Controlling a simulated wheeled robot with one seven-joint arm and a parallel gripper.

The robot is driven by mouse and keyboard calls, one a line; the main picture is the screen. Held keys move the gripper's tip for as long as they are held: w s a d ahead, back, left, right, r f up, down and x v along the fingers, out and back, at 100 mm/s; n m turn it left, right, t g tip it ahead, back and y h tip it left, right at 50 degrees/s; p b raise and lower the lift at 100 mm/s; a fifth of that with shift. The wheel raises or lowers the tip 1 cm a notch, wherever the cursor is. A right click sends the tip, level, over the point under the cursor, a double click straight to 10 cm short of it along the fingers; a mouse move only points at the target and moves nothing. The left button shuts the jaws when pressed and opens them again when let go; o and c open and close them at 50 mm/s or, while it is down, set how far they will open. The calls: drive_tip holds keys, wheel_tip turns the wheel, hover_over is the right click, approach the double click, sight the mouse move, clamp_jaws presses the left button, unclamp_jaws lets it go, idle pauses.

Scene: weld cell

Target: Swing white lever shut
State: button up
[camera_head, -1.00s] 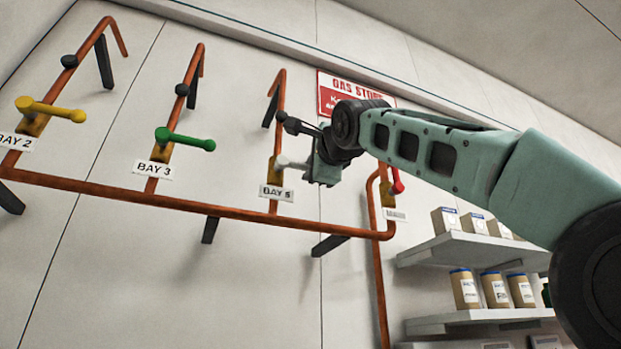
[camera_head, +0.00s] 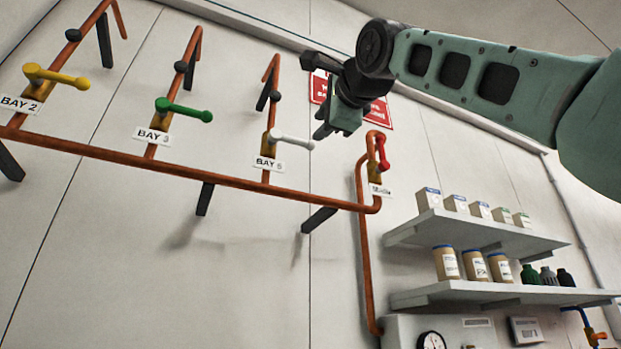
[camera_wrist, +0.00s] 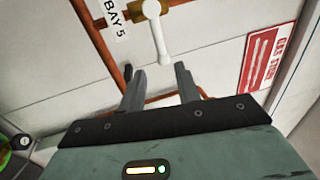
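The white lever (camera_head: 292,138) sits on the BAY 5 pipe branch and sticks out to the right, across its upright pipe. In the wrist view the white lever (camera_wrist: 156,32) is at top centre, its rounded free end towards my gripper. My gripper (camera_head: 324,124) is just right of and above the lever's free end in the head view. In the wrist view my gripper (camera_wrist: 157,78) is open, with a clear gap and nothing between its fingers. The lever's end shows beyond the fingertips, in line with the gap. I see no contact.
A green lever (camera_head: 185,110) and a yellow lever (camera_head: 55,77) stand to the left on their branches. A red lever (camera_head: 382,152) is close by on the right. A red sign (camera_head: 376,113) is partly behind my arm. Shelves (camera_head: 478,236) with containers are lower right.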

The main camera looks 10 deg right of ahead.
drive_tip(key=b+v, duration=0.2)
drive_tip(key=v, duration=0.4)
drive_tip(key=shift+s, duration=0.25)
drive_tip(key=shift+d+f, duration=0.1)
